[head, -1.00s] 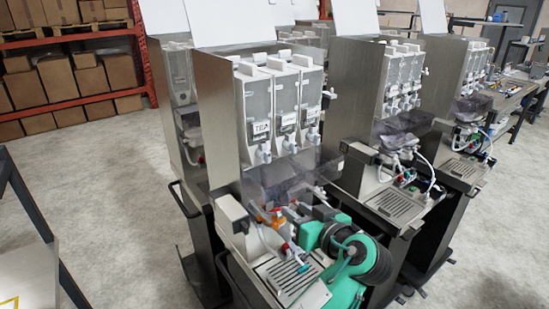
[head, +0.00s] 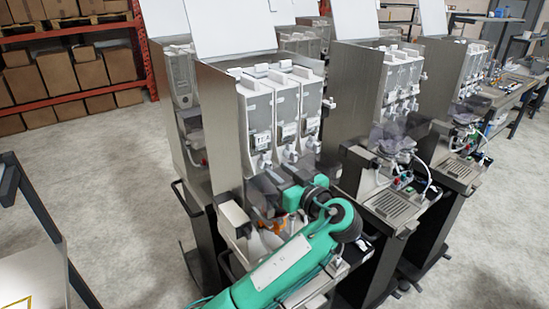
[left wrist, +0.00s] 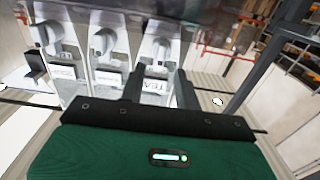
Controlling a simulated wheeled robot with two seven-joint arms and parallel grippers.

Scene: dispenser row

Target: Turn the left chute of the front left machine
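The front left machine (head: 225,125) is a steel cabinet with three pale canisters side by side. Its left canister (head: 256,112) carries a label that reads TEA in the left wrist view, where the canisters appear upside down. Its left chute (head: 264,160) is a pale spout below that label; it also shows in the left wrist view (left wrist: 160,48). My left gripper (head: 274,182) is just below and in front of this chute. In the left wrist view its two dark fingers (left wrist: 157,74) are apart, with the left chute beyond the gap. Contact cannot be told. My right gripper is not in view.
The middle chute (left wrist: 103,40) and right chute (left wrist: 45,34) sit beside the left one. Another dispenser machine (head: 362,110) stands to the right, with a drip tray (head: 396,204) in front. A red shelf with cartons (head: 72,70) is at the back left. Floor (head: 110,160) is free at left.

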